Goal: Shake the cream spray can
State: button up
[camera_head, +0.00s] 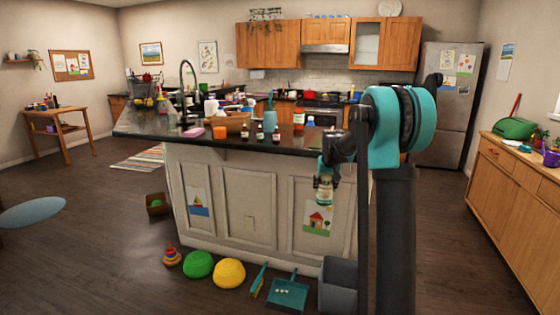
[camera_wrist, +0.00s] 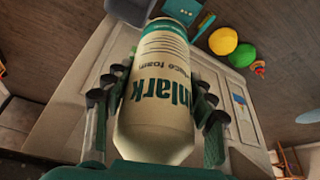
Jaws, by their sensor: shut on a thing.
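The cream spray can (camera_wrist: 160,85) is a cream and green cylinder with green lettering. In the wrist view it fills the middle, between the fingers of my gripper (camera_wrist: 158,110). In the head view, my gripper (camera_head: 326,176) hangs in front of the island, below counter height, with the can (camera_head: 324,191) in it. The can looks close to upright and clear of the floor. My gripper is shut on the can, with fingers on both sides. The parts of the can behind the fingers are hidden.
The island counter (camera_head: 260,146) holds several bottles and boxes near its front edge. The floor at left is mostly open.

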jog(key=shift+f, duration=0.75)
notch_tip(320, 180, up, 14)
jog(key=shift+f, duration=6.85)
